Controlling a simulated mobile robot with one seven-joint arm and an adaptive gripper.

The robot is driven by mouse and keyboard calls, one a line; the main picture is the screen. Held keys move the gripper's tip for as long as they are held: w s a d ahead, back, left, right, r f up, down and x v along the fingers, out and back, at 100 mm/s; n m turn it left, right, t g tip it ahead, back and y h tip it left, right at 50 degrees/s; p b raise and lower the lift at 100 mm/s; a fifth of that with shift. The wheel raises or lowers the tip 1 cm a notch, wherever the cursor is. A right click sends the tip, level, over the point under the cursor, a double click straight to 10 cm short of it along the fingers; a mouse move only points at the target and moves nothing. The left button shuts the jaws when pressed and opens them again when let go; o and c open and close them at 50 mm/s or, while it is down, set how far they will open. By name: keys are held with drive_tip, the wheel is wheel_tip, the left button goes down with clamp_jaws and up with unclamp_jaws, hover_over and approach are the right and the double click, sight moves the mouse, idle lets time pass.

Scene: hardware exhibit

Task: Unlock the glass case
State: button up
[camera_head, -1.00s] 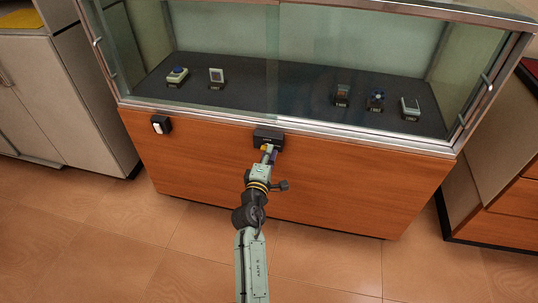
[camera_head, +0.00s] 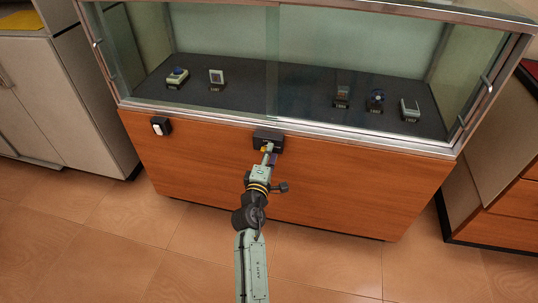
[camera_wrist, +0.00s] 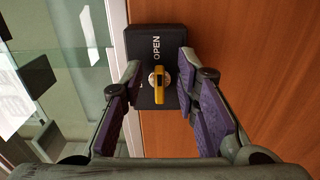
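The glass case (camera_head: 300,60) stands ahead on a wooden base, its glass panes closed. A black lock box (camera_head: 268,135) is on the front below the glass; in the wrist view the box (camera_wrist: 137,45) reads "OPEN". A yellow key or knob (camera_wrist: 158,85) sits on a round silver lock on the box. My gripper (camera_head: 268,149) is at the lock. In the wrist view its two purple-padded fingers (camera_wrist: 160,72) stand apart, one on each side of the yellow piece, with visible gaps. Contact with the box cannot be told.
A small black box with a white switch (camera_head: 160,126) is on the case front at left. Several small exhibits stand inside on the dark shelf (camera_head: 290,95). A grey cabinet (camera_head: 75,90) is at left, another cabinet (camera_head: 505,190) at right. The floor (camera_head: 150,250) in front is clear.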

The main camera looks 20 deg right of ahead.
drive_tip(key=shift+s, duration=0.1)
drive_tip(key=v, duration=0.7)
drive_tip(key=shift+a, duration=0.15)
drive_tip(key=shift+s, duration=0.1)
